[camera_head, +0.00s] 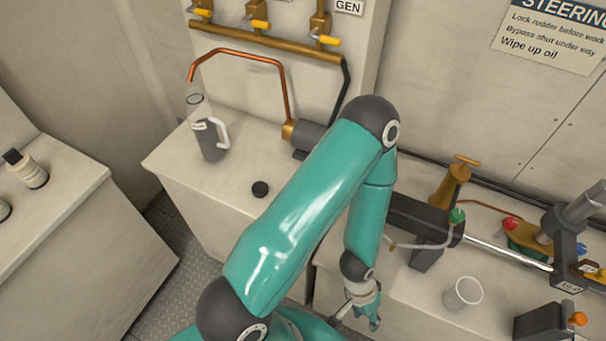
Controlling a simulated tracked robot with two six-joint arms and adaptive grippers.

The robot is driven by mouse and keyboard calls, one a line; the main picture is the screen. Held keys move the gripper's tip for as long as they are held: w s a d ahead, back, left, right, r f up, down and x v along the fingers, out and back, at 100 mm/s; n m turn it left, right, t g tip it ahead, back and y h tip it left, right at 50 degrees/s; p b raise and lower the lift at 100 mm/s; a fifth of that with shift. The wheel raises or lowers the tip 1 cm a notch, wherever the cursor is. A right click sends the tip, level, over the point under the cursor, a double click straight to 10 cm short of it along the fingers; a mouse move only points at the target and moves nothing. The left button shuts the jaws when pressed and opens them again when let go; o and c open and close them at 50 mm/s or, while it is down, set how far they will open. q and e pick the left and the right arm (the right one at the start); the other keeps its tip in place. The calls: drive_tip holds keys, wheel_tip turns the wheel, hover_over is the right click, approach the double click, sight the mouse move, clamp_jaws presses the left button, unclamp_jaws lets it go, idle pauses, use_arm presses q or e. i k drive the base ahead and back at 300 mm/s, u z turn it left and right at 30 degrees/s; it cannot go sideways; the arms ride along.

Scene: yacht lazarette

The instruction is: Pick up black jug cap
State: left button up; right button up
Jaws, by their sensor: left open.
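The black jug cap (260,189) is a small dark round disc lying on the pale bench top, left of my teal arm. Nothing touches it. A dark grey jug (209,142) with a white handle stands behind it to the left, with a clear funnel-like piece above its mouth. My left gripper (362,318) points down at the lower middle, in front of the right-hand bench and well to the right of the cap. It is open, and I see nothing between its fingers. My right gripper is not in view.
A copper pipe (286,84) curves down to a dark pump (311,137) behind the cap. A clear cup (463,293) and a brass valve (453,184) are at the right. A bottle (30,171) stands on the left bench (70,200). The bench around the cap is clear.

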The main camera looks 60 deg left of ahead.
sight(260, 189)
drive_tip(key=u, duration=0.35)
drive_tip(key=i, duration=0.2)
drive_tip(key=z, duration=1.45)
drive_tip(key=k, duration=1.05)
drive_tip(key=u, duration=1.25)
drive_tip(key=k, duration=1.05)
drive_tip(key=u, duration=0.5)
drive_tip(key=i, duration=0.95)
drive_tip(key=z, duration=0.05)
